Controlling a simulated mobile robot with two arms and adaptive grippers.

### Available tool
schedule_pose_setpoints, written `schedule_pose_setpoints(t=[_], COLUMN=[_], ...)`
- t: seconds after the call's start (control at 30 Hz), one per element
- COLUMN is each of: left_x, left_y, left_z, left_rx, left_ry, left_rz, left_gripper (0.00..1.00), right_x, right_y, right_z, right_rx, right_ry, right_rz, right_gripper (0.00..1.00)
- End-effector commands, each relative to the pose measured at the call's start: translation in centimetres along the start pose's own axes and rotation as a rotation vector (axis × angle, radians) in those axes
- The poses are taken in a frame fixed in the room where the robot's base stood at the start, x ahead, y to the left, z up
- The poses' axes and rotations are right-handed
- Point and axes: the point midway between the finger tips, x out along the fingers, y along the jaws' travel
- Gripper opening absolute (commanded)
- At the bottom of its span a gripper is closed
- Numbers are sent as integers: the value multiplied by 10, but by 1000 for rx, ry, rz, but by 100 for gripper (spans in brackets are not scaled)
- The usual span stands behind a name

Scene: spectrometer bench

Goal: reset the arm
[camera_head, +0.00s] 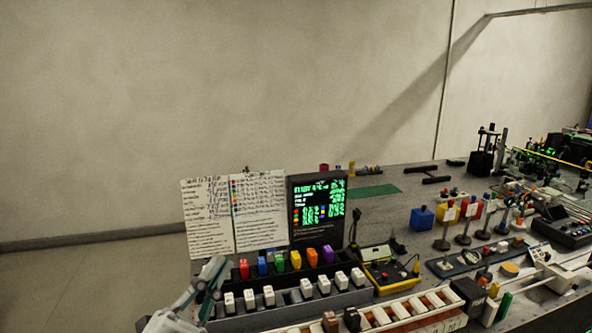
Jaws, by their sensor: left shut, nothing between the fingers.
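My left gripper (212,275) comes in from the bottom left, at the left end of the racks on the bench. It is shut with nothing held. Its fingers are small in the picture and stand in front of the left end of the dark rack (240,322). I cannot tell whether it touches the rack. My right gripper does not show clearly anywhere in the view.
The rack holds coloured blocks, such as a red block (244,269), above a row of white blocks. Behind stand written sheets (207,218) and a lit screen (319,201). A yellow-edged meter (390,273) and optical mounts crowd the right. Floor at left is clear.

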Motion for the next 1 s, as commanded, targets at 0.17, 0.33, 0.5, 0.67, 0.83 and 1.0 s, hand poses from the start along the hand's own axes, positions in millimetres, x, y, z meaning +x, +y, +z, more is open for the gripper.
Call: schedule_pose_setpoints(t=[0.17,0.33,0.5,0.67,0.83,1.0], left_x=[-74,-180,-274,-336,-385,-411], left_y=[6,60,116,152,177,213], left_z=[104,157,152,124,85,98], left_rx=[-262,-446,-590,-691,-789,-808], left_ry=[-590,-1106,-1488,-1714,-1885,-1936], left_rz=[-137,-66,111,288,481,545], left_gripper=[0,0,0,0,0,0], right_x=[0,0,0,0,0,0], right_y=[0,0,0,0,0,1], right_z=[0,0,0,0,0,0], right_rx=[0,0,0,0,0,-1], right_ry=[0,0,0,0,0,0], right_rz=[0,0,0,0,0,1], right_gripper=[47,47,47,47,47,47])
